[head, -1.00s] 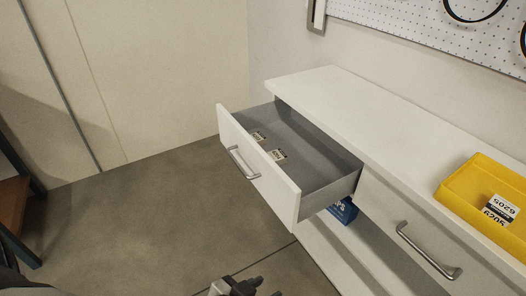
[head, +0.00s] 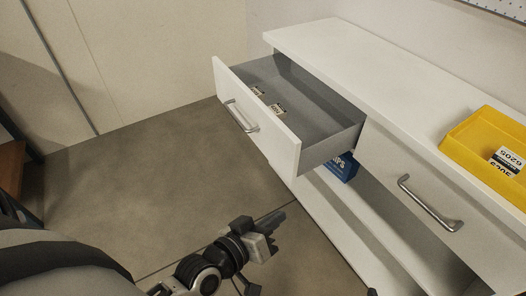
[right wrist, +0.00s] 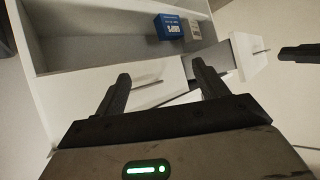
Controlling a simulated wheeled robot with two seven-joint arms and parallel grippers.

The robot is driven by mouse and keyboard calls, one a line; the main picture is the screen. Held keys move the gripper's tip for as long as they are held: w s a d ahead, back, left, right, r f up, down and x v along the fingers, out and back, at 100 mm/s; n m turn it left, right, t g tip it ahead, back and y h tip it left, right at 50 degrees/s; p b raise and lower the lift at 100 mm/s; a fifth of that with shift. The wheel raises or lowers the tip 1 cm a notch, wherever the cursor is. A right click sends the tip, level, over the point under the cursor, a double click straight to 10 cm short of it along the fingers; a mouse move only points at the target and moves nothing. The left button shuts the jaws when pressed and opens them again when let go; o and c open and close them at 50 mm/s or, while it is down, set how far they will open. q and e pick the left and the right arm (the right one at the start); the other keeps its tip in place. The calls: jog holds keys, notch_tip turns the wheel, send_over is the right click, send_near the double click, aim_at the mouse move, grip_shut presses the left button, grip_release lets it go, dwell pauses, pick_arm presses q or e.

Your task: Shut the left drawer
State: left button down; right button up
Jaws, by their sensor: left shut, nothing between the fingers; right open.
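The left drawer (head: 283,143) stands pulled out of the white cabinet (head: 345,47), with its grey inside showing and small labelled packets (head: 277,109) lying in it. Its metal handle (head: 240,116) is on the white front. My left gripper (head: 277,222) is shut and empty, below and in front of the drawer front, apart from it. My right gripper (right wrist: 160,72) is open in the right wrist view, with nothing between its fingers.
The right drawer (head: 430,190) is shut. A yellow bin (head: 487,148) with labelled boxes stands on the cabinet top. A blue box (head: 344,166) sits on the open shelf below; it also shows in the right wrist view (right wrist: 169,27). The floor (head: 150,180) left of the drawer is clear.

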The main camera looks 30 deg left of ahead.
pick_arm(q)
jog(key=w+a+f+n+t+y+b, duration=0.25)
jog(key=w+a+n, duration=0.2)
jog(key=n, duration=0.45)
jog(key=n+y+b, duration=0.2)
jog(key=n+y, duration=0.4)
jog(key=n, duration=0.2)
send_near(271, 145)
jog(key=w+a, duration=0.2)
jog(key=a, duration=0.1)
jog(key=w, duration=0.2)
jog(key=w+d, duration=0.1)
jog(key=shift+d+f+t, duration=0.1)
jog(key=shift+f+t, duration=0.2)
jog(key=shift+t, duration=0.05)
jog(key=shift+w+d, duration=0.2)
jog(key=shift+w, duration=0.05)
jog(key=shift+w, duration=0.1)
